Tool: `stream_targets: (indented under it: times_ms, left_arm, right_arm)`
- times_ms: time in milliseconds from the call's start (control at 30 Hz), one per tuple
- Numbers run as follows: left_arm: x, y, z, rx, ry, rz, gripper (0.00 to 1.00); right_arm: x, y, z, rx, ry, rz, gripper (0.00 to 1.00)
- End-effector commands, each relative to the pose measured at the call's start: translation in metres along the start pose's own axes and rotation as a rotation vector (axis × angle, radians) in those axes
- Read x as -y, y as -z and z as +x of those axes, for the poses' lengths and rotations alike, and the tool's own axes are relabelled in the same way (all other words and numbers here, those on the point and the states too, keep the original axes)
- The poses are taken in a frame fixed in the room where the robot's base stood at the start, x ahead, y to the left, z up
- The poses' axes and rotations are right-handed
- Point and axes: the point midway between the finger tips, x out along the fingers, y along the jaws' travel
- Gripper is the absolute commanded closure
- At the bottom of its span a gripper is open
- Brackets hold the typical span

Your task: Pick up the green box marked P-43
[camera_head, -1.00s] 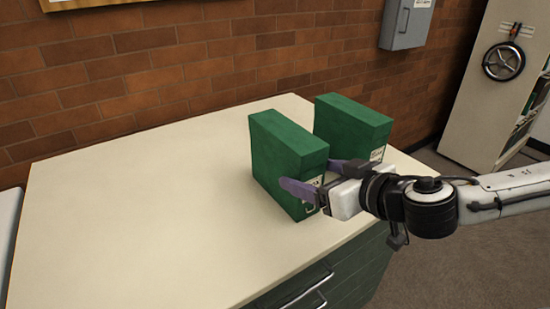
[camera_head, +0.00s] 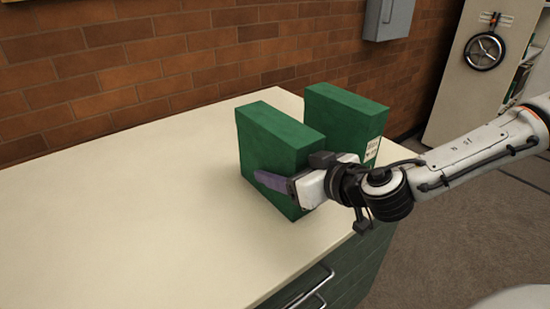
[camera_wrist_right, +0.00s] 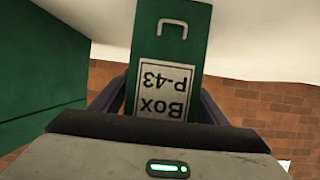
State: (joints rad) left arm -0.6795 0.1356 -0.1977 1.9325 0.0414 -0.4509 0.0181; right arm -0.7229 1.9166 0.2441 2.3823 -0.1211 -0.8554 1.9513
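The green box marked P-43 (camera_head: 262,140) stands upright on the cabinet top, the left of two green boxes. In the right wrist view the P-43 box (camera_wrist_right: 172,30) shows its label upside down and a pale handle. My right gripper (camera_head: 288,178) is at its label end, with one purple finger along the box's near side; the other finger is hidden behind the box in the head view. In the wrist view the fingers of my right gripper (camera_wrist_right: 160,100) are spread on either side of the box. My left gripper is out of view.
A second green box (camera_head: 345,107) stands close behind to the right, with a narrow gap; it also shows in the wrist view (camera_wrist_right: 40,75). The cream cabinet top (camera_head: 110,225) is clear to the left. A brick wall (camera_head: 130,70) runs behind.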

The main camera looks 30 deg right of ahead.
Motion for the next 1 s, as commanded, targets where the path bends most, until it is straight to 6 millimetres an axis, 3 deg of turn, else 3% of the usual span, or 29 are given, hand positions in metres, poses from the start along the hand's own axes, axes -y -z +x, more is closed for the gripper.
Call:
stream_targets:
  times_ms: [67, 300, 667, 1000]
  left_arm:
    - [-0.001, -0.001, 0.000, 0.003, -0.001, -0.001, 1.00]
    - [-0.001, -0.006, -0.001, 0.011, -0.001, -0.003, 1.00]
    - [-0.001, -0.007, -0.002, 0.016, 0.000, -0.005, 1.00]
    - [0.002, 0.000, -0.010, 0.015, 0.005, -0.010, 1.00]
  right_arm:
    - [0.000, 0.000, 0.000, 0.000, 0.000, 0.000, 0.47]
    - [0.000, 0.000, 0.000, 0.001, 0.000, 0.000, 0.88]
    - [0.000, 0.007, -0.002, -0.007, -0.001, -0.001, 0.88]
    - [0.000, 0.049, -0.018, -0.012, -0.001, 0.000, 0.88]
